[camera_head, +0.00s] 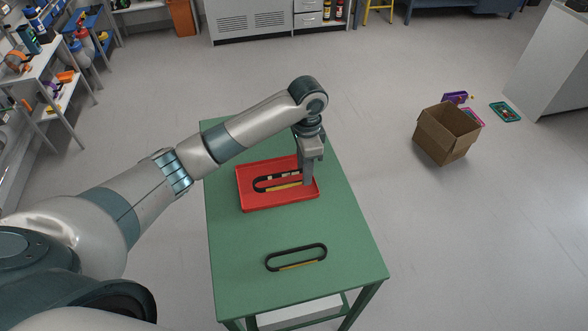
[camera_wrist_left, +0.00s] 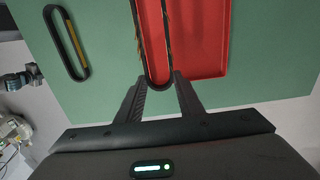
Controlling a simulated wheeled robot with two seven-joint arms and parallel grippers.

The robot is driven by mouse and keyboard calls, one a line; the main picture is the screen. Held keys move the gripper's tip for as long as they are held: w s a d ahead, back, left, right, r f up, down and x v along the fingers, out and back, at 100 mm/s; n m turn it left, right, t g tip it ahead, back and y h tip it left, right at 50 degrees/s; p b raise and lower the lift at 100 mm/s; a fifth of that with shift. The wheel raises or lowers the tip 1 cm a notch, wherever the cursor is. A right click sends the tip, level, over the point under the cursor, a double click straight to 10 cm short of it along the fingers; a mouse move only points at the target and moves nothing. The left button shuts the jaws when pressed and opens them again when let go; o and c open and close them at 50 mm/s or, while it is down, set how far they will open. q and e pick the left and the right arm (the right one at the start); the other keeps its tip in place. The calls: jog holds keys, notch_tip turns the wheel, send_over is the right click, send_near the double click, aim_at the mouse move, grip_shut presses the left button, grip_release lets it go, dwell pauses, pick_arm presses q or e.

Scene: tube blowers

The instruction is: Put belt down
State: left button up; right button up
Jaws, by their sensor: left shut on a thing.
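A black looped belt (camera_head: 256,186) with a yellow inner strip is at the red tray (camera_head: 243,203) on the green table. My left gripper (camera_head: 307,182) reaches down at the tray's right side and is shut on the right end of this belt. In the left wrist view the rounded belt end (camera_wrist_left: 158,82) sits between the two fingers, with the red tray (camera_wrist_left: 205,40) behind it. I cannot tell whether the belt touches the tray floor. A second similar belt (camera_head: 269,262) lies on the table in front of the tray. My right gripper is not in view.
The green table (camera_head: 340,250) is clear around the tray and the second belt. A cardboard box (camera_head: 445,138) stands on the floor to the right, with small coloured trays near it. Shelves with bottles and tools stand at the far left.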

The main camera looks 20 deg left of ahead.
pick_arm(q)
jog(key=p, duration=0.1)
send_over(295, 178)
notch_tip(295, 178, down, 4)
jog(key=shift+r, duration=0.2)
jog(key=shift+d+f, duration=0.1)
notch_tip(295, 178, down, 3)
jog(key=shift+f+p, duration=0.2)
jog(key=shift+p, duration=0.7)
jog(key=shift+f, duration=0.2)
jog(key=o, duration=1)
jog(key=shift+o, duration=0.2)
jog(key=shift+r, duration=0.1)
notch_tip(295, 178, up, 12)
jog(key=b, duration=0.3)
jog(key=shift+b, duration=0.35)
